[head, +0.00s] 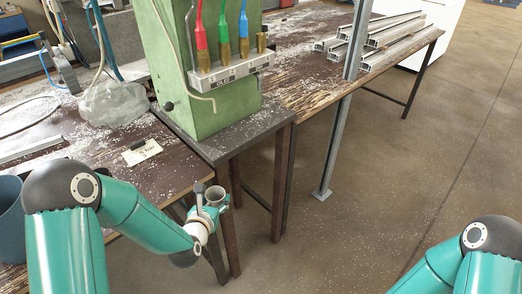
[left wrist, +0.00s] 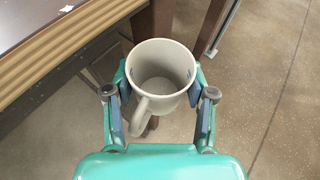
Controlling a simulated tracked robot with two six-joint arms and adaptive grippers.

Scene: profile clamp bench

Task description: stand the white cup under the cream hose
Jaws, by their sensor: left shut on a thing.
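The white cup (head: 214,194) is held by my left gripper (head: 213,208), off the front edge of the bench and over the floor. In the left wrist view the cup (left wrist: 160,72) is empty, its mouth faces the camera, and its handle points down-left. The left gripper (left wrist: 158,108) has its fingers on either side of the cup. A thin cream hose (head: 172,55) runs down the front of the green machine (head: 185,113) and its end bends out to the right, below the nozzle rack. The cup is apart from it, lower and nearer. My right gripper is out of frame.
The green machine stands on a grey plate (head: 235,137) at the bench corner. A clear bag (head: 113,105) and a label card (head: 142,152) lie left. A metal post (head: 338,120) stands right.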

